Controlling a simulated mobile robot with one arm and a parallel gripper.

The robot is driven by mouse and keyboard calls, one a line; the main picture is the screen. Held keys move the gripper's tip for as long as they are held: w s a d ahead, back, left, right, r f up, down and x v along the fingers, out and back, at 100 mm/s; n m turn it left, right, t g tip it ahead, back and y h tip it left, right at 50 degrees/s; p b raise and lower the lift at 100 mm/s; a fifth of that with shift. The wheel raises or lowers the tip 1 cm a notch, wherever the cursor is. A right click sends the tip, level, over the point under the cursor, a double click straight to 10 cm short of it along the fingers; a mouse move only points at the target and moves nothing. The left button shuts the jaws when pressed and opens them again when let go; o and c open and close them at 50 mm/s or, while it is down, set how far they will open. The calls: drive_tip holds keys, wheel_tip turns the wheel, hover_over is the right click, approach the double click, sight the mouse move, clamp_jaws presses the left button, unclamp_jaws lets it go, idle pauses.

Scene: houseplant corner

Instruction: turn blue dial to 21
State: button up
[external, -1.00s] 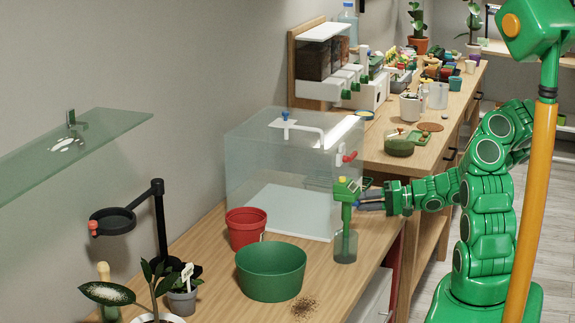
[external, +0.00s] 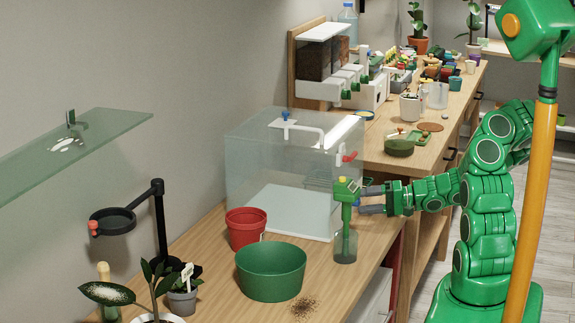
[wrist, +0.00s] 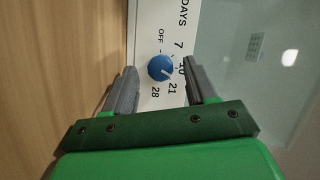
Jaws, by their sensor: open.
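The blue dial (wrist: 160,68) sits on a white panel (wrist: 150,22) in the wrist view. Round it are the marks OFF, 7, 21 and 28, with another number between 7 and 21 partly covered by my right finger. Its small white pointer mark faces lower right, roughly toward 21; the exact setting is hard to read. My gripper (external: 368,199) is open, one finger on each side of the dial with a gap to both. I cannot make out the dial in the external view.
A green bowl (external: 271,272) and a red pot (external: 246,228) stand to the left on the wooden bench.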

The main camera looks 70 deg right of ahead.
drive_tip(key=shift+v, duration=3.8)
drive_tip(key=n, duration=0.1)
drive_tip(key=r+n, duration=0.1)
drive_tip(key=n, duration=0.1)
drive_tip(key=shift+w+a+r+n+g+h, duration=0.2)
drive_tip(key=shift+n+g+h, duration=0.1)
drive_tip(key=shift+g, duration=0.1)
drive_tip(key=shift+r+n+g, duration=0.15)
drive_tip(key=shift+n+g, duration=0.25)
drive_tip(key=shift+n, duration=0.6)
drive_tip(key=shift+x, duration=3.9)
drive_tip(key=shift+d, duration=0.1)
drive_tip(key=shift+c, duration=0.4)
clamp_jaws()
